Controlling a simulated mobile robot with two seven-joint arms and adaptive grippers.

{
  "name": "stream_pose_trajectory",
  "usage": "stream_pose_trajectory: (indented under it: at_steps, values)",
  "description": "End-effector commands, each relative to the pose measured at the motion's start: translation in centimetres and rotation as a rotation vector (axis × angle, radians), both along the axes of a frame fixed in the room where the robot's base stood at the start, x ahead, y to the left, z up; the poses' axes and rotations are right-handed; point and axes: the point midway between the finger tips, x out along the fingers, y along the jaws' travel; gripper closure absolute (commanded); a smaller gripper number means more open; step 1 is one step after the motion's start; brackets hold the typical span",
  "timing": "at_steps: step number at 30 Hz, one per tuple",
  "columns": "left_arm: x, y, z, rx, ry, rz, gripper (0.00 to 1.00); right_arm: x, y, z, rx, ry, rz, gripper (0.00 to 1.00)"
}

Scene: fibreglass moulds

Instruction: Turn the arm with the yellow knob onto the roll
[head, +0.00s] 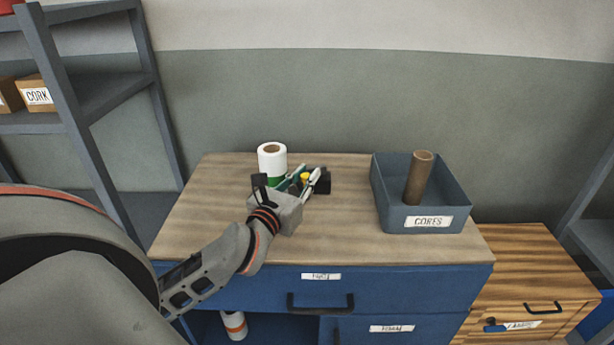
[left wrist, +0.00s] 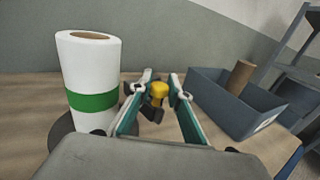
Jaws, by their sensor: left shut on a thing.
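The white roll (head: 272,160) with a green band stands upright at the back of the wooden bench top. It also shows large at the left of the left wrist view (left wrist: 90,75), on a dark round base (left wrist: 62,135). My left gripper (head: 308,174) is to the right of the roll, shut on the yellow knob (head: 304,177). The knob also shows between the finger ends in the left wrist view (left wrist: 158,92), with a dark part below it. The fingers hide most of the arm that bears the knob. My right gripper is out of view.
A blue-grey bin (head: 446,202) labelled CORES stands on the right of the bench top (head: 350,240), with a brown cardboard tube (head: 418,178) upright in it. The bench front has blue drawers (head: 380,290). A grey shelf (head: 100,95) stands at the left.

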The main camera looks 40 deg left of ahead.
Motion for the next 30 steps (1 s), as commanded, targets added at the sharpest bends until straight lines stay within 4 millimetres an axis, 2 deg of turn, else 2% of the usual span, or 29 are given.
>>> stream_pose_trajectory:
  at_steps: [9,23,24,25,30]
  values:
    - [0.07,0.13,0.02,0.001,-0.001,-0.067,1.0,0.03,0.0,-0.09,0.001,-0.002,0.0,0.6]
    - [0.09,0.14,0.08,0.001,-0.002,-0.075,1.0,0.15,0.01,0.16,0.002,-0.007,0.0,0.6]
    - [0.09,0.13,0.08,0.001,-0.002,-0.075,0.75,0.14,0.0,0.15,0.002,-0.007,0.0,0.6]
    - [0.09,0.13,0.08,0.001,-0.002,-0.075,0.67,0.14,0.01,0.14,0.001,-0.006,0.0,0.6]
    - [0.07,0.09,0.05,0.001,-0.002,-0.075,0.65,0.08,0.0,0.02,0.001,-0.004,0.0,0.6]
